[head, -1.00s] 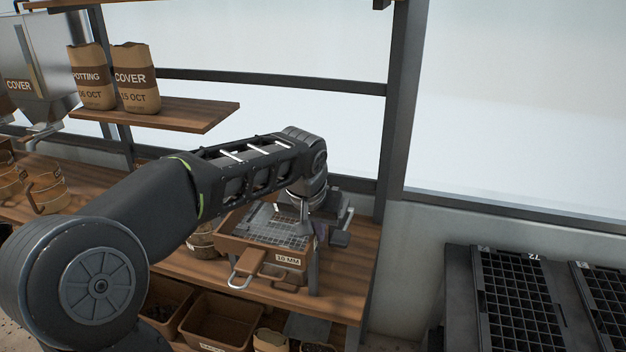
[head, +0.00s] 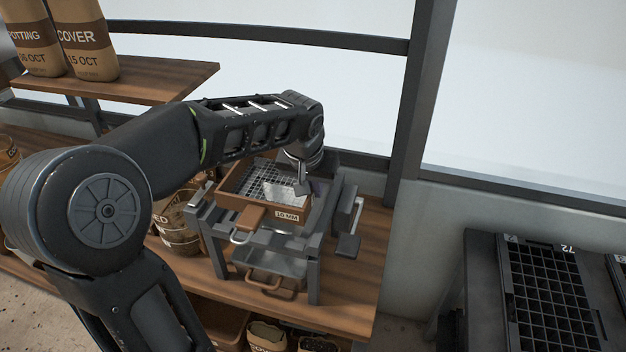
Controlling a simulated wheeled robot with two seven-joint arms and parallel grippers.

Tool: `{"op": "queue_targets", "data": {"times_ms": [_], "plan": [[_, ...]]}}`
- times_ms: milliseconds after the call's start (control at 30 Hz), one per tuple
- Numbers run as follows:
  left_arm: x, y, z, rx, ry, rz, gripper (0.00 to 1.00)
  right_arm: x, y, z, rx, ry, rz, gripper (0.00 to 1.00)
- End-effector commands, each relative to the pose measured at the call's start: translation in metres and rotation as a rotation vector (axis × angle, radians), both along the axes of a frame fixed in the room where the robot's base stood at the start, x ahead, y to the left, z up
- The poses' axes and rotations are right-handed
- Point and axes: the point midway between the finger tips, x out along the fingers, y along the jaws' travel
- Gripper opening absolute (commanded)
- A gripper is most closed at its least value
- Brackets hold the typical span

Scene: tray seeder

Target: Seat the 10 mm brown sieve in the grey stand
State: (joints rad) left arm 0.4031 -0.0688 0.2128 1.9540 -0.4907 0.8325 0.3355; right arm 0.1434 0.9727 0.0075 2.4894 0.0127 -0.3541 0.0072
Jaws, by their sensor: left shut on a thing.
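The brown sieve (head: 244,198), labelled 10 MM, has a wire mesh bottom and a brown tab with a metal loop at its front. It is at the top of the grey stand (head: 314,268), between the stand's upper rails. I cannot tell whether it rests on the rails or hangs just above them. My left gripper (head: 303,190) is at the sieve's right side, pointing down and shut on its wall; the fingertips are partly hidden. My right gripper is not in view.
A metal pan with a brown handle (head: 272,284) sits low inside the stand. A wicker-like basket (head: 178,228) stands close on the left. A wooden shelf (head: 160,83) with paper bags is above left. The wooden bench (head: 365,275) is clear to the right of the stand.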

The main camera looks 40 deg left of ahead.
Motion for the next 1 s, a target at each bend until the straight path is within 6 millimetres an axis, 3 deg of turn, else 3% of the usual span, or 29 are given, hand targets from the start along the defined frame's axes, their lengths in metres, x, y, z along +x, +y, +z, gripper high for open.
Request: {"op": "queue_targets", "data": {"times_ms": [367, 1000], "plan": [[0.0, 0.0, -0.001, 0.0, -0.001, 0.0, 0.0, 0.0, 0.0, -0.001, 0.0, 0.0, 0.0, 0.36], [0.0, 0.0, -0.034, 0.0, -0.001, 0.001, 0.0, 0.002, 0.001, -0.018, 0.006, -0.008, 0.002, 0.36]]}}
